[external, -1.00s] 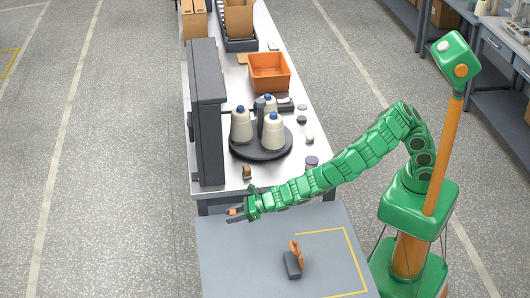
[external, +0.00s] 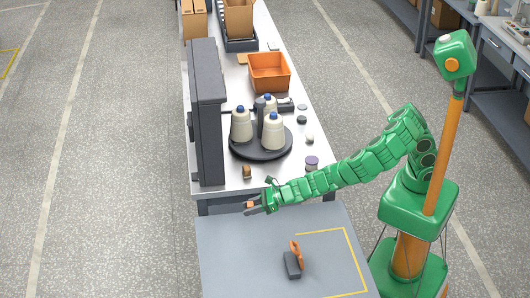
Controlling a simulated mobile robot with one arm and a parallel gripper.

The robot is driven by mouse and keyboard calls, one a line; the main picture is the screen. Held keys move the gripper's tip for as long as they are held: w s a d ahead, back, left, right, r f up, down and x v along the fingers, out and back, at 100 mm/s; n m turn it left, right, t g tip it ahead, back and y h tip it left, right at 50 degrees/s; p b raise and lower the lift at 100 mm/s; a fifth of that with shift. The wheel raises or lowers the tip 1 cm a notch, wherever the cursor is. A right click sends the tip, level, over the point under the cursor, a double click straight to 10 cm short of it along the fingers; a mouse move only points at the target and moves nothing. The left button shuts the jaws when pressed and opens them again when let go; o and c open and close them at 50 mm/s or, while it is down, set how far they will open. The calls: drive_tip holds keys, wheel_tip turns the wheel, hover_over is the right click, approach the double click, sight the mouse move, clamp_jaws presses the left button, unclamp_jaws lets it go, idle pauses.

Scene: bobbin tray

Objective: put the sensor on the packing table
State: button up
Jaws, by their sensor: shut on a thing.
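My gripper (external: 254,206) is at the end of my green arm, over the gap between the white bench and the near grey table. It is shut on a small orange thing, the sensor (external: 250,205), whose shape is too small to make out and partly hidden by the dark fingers. The packing table (external: 235,250) is the near grey table with a yellow outline on its top. The sensor is near this table's far edge, toward its left side, and appears held above it.
A dark block with an orange part (external: 293,264) stands on the grey table inside the yellow outline. On the white bench are a dark round tray (external: 262,153) with white bobbins, a tall dark panel (external: 207,115) and an orange bin (external: 269,73). The grey table's left part is clear.

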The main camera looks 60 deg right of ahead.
drive_tip(key=shift+r, duration=0.1)
drive_tip(key=shift+w+d+r+t, duration=0.2)
drive_tip(key=shift+w+r+t, duration=0.05)
drive_tip(key=shift+w+t, duration=0.05)
drive_tip(key=w+d+r+m+t+h, duration=0.1)
drive_tip(key=w+d+r+m+h, duration=0.2)
drive_tip(key=w+d+r, duration=0.2)
drive_tip(key=m+h, duration=1)
drive_tip(key=h, duration=0.1)
hover_over(276, 170)
drive_tip(key=shift+n+t, duration=0.3)
drive_tip(key=shift+t, duration=0.1)
drive_tip(key=shift+d+f, duration=0.15)
drive_tip(key=shift+f, duration=3.55)
drive_tip(key=shift+f, duration=0.15)
drive_tip(key=o, duration=1)
